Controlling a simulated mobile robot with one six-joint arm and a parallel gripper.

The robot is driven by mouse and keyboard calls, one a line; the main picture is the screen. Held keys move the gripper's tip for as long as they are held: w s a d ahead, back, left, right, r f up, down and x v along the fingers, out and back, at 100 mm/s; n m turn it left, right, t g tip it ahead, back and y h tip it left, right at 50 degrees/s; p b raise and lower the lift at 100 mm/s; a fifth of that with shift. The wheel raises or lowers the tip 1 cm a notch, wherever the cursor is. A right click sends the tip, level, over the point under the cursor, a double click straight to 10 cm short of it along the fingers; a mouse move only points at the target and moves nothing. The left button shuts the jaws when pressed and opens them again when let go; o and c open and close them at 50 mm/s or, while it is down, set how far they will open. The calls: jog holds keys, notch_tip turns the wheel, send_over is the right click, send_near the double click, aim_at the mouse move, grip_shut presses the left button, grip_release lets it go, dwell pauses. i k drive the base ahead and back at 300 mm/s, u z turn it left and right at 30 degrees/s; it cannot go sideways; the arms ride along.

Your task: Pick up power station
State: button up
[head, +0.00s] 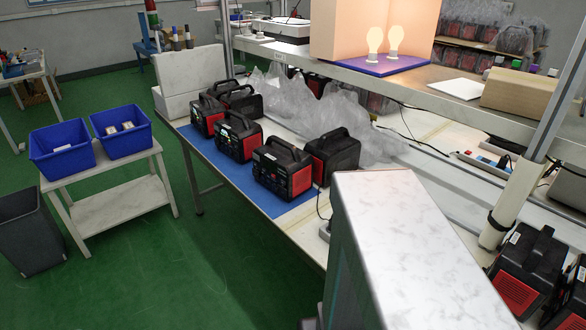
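Several black and red power stations with top handles stand upright on the workbench in the head view. The nearest one (283,172) sits on a blue mat (222,164), and another (237,139) stands behind it to the left. A further one (207,115) is at the far left end. A dark power station (333,155) stands right beside the nearest one, close to crumpled clear plastic wrap. More power stations (527,270) show at the lower right. My gripper is not in view. A large pale block-like shape fills the lower middle and hides part of the bench.
Two blue bins (62,150) stand on a small white cart left of the bench, with a black waste bin (30,232) in front. Lit bulbs (375,40) stand on a shelf above. Clear plastic wrap (345,120) lies behind the power stations. Green floor is free between cart and bench.

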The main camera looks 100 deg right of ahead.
aim_at(280, 161)
jog(key=u, duration=1)
jog(key=k, duration=0.1)
jog(key=z, duration=2.3)
jog(key=i, duration=0.7)
jog(key=u, duration=0.4)
